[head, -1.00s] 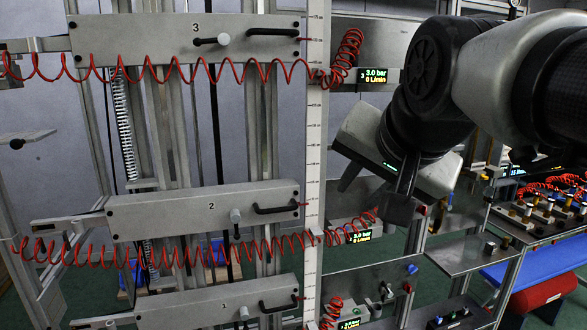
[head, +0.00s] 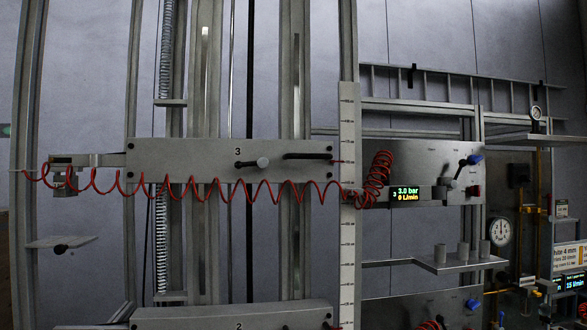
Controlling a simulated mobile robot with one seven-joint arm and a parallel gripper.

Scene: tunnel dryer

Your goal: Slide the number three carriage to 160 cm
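The number three carriage (head: 185,162) is a grey horizontal plate marked "3", on upright rails at the left centre of the head view. On its face are a grey knob with a short black lever (head: 262,162) and a black bar handle (head: 307,156). A red pointer (head: 341,162) at its right end meets the vertical scale (head: 349,225). The scale's figures are too small to read surely. A red coiled hose (head: 215,188) runs across the carriage's lower edge. My gripper and arm are out of view.
The number two carriage (head: 200,318) is cut off at the bottom. A shelf with grey cups (head: 440,263) juts out below.

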